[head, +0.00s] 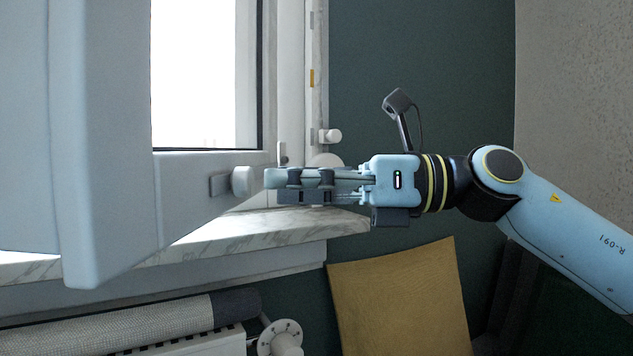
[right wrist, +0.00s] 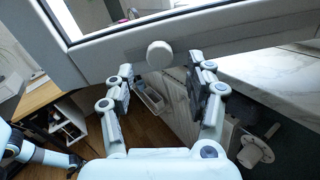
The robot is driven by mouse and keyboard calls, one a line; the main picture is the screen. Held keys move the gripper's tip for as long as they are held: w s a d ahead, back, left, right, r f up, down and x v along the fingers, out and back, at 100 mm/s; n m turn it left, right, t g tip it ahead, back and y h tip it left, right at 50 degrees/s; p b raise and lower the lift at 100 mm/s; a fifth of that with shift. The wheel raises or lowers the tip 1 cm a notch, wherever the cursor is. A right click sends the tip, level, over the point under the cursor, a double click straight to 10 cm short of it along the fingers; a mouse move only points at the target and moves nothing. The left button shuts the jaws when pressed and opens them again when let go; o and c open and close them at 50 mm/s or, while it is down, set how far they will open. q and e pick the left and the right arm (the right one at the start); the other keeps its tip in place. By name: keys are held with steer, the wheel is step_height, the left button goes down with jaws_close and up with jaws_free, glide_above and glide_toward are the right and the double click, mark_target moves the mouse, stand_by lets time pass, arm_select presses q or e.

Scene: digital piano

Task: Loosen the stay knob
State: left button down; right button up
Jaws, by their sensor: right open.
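The stay knob is a white round knob (head: 242,181) on a grey plate at the lower edge of the opened window sash (head: 190,185). My right gripper (head: 272,178) comes in from the right with its fingertips just right of the knob, apart from it as far as I can tell. In the right wrist view, the knob (right wrist: 159,54) is just beyond and between the spread fingers of my open, empty right gripper (right wrist: 161,70). In that view, part of a light blue arm, probably my left, shows at lower left; its gripper's state is unclear.
A marble sill (head: 270,228) runs below the sash and under my right gripper. Another white knob (head: 331,135) sits on the window frame behind. Below are a radiator with a dial valve (head: 281,338) and a mustard-coloured panel (head: 400,300). A wooden desk (right wrist: 38,98) stands at left.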

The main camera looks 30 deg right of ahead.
steer(key=v, duration=0.3)
stand_by(0.7)
